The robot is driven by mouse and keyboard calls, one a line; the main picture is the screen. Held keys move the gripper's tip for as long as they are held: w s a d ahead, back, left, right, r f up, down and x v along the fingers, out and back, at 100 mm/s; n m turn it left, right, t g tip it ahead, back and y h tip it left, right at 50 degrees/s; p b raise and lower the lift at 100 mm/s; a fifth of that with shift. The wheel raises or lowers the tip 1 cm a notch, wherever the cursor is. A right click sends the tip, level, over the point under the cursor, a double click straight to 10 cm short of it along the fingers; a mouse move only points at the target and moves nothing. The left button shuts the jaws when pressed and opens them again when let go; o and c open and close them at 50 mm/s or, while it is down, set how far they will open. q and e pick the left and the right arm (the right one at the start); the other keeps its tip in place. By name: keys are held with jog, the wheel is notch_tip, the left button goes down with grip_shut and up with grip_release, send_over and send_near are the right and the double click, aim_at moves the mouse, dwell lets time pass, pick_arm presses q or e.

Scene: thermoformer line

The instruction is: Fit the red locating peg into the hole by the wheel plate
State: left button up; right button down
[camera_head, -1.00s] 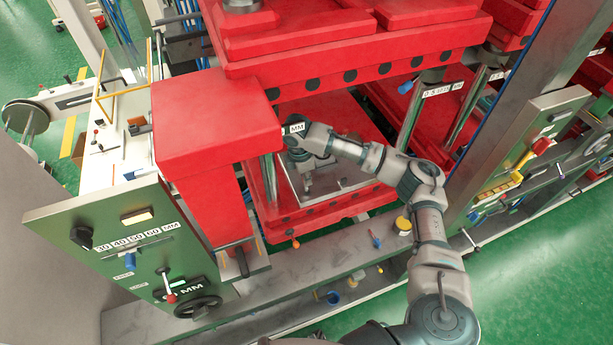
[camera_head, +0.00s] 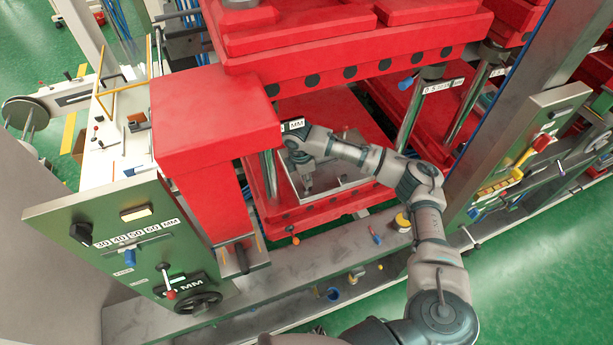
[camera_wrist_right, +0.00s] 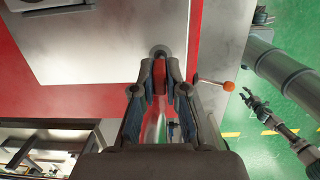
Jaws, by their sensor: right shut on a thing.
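My right gripper (camera_head: 307,187) points down over the metal plate (camera_head: 345,180) inside the red press. In the wrist view my right gripper (camera_wrist_right: 160,68) is shut on the red peg (camera_wrist_right: 159,78), which shows as a narrow red strip between the fingers. A dark round fitting (camera_wrist_right: 160,51) lies just past the fingertips at the plate's edge; I cannot tell whether the peg touches it. A black handwheel (camera_head: 198,303) sits on the green panel (camera_head: 110,240) at left. My left gripper (camera_wrist_right: 255,104) shows small in the wrist view, open and empty.
A red column (camera_head: 215,125) and upper press block (camera_head: 350,60) crowd the arm. An orange-ball lever (camera_head: 294,240) sticks out below the press and shows in the wrist view (camera_wrist_right: 228,86). A yellow cup (camera_head: 402,222) stands on the grey ledge (camera_head: 330,255).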

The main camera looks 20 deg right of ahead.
jog(key=shift+f, duration=1.6)
jog(key=c, duration=1.1)
grip_release()
jog(key=shift+c, duration=0.2)
jog(key=shift+r, duration=0.1)
notch_tip(320, 180, up, 12)
jog(key=a, duration=0.1)
jog(key=shift+a+f, duration=0.2)
jog(key=shift+f, duration=0.1)
